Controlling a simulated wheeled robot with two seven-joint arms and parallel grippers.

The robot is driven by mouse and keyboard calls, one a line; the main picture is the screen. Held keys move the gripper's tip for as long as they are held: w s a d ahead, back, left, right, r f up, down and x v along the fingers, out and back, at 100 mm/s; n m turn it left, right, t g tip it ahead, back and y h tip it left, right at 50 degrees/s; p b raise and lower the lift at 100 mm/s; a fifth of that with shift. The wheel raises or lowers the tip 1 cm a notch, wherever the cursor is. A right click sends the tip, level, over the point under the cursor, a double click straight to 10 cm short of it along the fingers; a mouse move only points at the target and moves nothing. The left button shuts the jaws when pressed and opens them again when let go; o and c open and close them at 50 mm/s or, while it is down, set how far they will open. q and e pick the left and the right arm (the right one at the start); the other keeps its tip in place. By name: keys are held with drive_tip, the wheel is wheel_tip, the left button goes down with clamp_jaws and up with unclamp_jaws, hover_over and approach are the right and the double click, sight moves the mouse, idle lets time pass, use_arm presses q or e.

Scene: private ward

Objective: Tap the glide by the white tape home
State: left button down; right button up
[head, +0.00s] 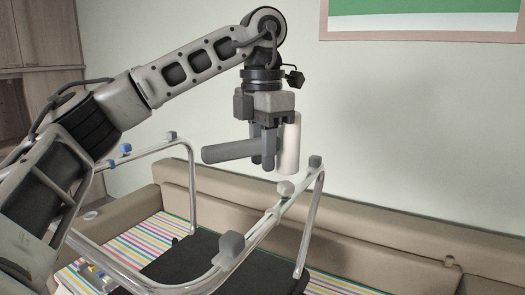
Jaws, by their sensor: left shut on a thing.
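My left gripper (265,165) is shut on a mallet with a grey handle (228,150) lying level and a pale, upright cylindrical head (289,145). In the picture, the head's lower end is just above a pale grey glide (285,188) on the near rail of a chrome tube frame (305,230). I cannot tell whether they touch. Other grey glides are at the rail's right end (315,161), nearer me (228,245), and on the far rail (171,136). One far-rail glide (125,148) has blue beside it. I cannot make out white tape clearly. My right gripper is not in view.
The frame stands with its rails up and a black panel (190,262) low between them. Striped cloth (150,240) lies under it on a beige sofa (390,255). A pale wall is behind, with a wooden cabinet (48,35) at the left.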

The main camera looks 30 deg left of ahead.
use_arm(q)
wheel_tip(320, 180, up, 3)
drive_tip(key=shift+f+p, duration=0.15)
drive_tip(key=shift+p, duration=0.65)
drive_tip(key=shift+f, duration=0.2)
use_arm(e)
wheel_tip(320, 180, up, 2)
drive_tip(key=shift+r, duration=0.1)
use_arm(q)
wheel_tip(320, 180, down, 5)
drive_tip(key=b, duration=0.4)
wheel_tip(320, 180, up, 5)
drive_tip(key=p, duration=0.3)
drive_tip(key=shift+r+p, duration=0.15)
drive_tip(key=shift+p, duration=0.15)
drive_tip(key=shift+r, duration=0.25)
drive_tip(key=shift+f, duration=0.1)
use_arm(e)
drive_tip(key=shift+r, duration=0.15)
